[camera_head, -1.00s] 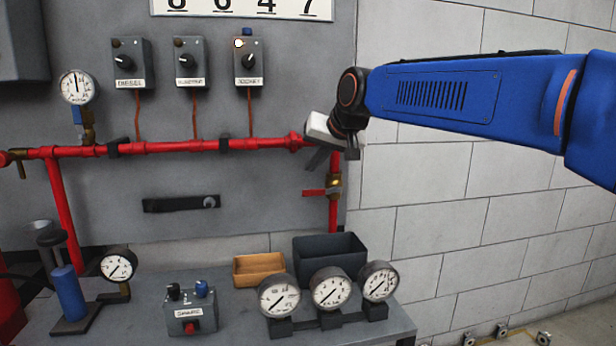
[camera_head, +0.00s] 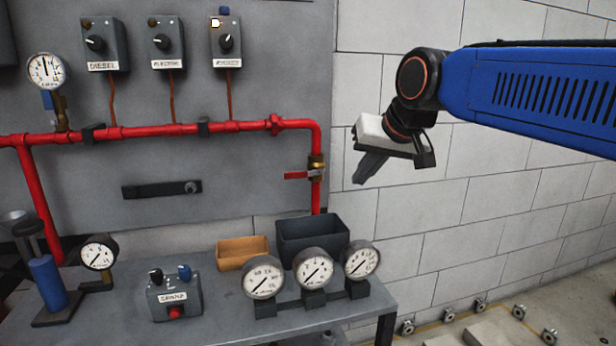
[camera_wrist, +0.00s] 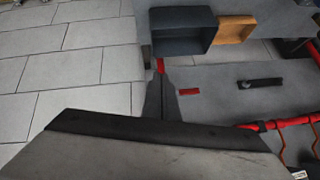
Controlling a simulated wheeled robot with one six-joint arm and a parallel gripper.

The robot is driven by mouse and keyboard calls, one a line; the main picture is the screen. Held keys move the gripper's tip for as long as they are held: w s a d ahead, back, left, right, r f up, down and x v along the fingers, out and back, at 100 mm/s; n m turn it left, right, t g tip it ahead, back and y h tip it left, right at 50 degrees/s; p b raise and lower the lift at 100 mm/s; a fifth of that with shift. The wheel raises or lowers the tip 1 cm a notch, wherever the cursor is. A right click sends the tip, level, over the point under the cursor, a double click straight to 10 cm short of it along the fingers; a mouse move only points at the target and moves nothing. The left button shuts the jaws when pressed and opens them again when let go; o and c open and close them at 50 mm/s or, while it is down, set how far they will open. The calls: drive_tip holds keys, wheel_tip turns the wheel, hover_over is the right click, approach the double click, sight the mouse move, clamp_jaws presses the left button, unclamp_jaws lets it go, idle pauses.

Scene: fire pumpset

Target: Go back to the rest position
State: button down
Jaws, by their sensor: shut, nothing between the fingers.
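My gripper (camera_head: 368,168) hangs in the air in front of the white block wall (camera_head: 480,190), right of the red pipe's end. Its dark fingers point down and left, closed together and empty. In the wrist view the shut fingers (camera_wrist: 161,98) stand before the wall and the grey panel, with a black open box (camera_wrist: 182,30) and an orange-brown tray (camera_wrist: 234,29) beyond them. Nothing is in contact with the gripper as far as I can see.
The red pipe (camera_head: 150,130) with a red-handled valve (camera_head: 305,174) runs along the panel. The bench (camera_head: 225,322) carries three gauges (camera_head: 312,268), a switch box (camera_head: 174,297), the black box (camera_head: 312,238) and the tray (camera_head: 242,252). Free air lies before the wall.

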drive_tip(key=s+d+f+g+h, duration=0.1)
drive_tip(key=s+d+f, duration=0.5)
drive_tip(key=s+f, duration=0.2)
drive_tip(key=s+d+f+g+h, duration=0.1)
drive_tip(key=s+d+f, duration=0.5)
drive_tip(key=s+f, duration=0.2)
drive_tip(key=s+d+f+m+h, duration=0.1)
drive_tip(key=s+d+f, duration=0.5)
drive_tip(key=f, duration=0.5)
drive_tip(key=shift+s+g, duration=0.4)
drive_tip(key=shift+s, duration=0.6)
drive_tip(key=shift+a, duration=0.1)
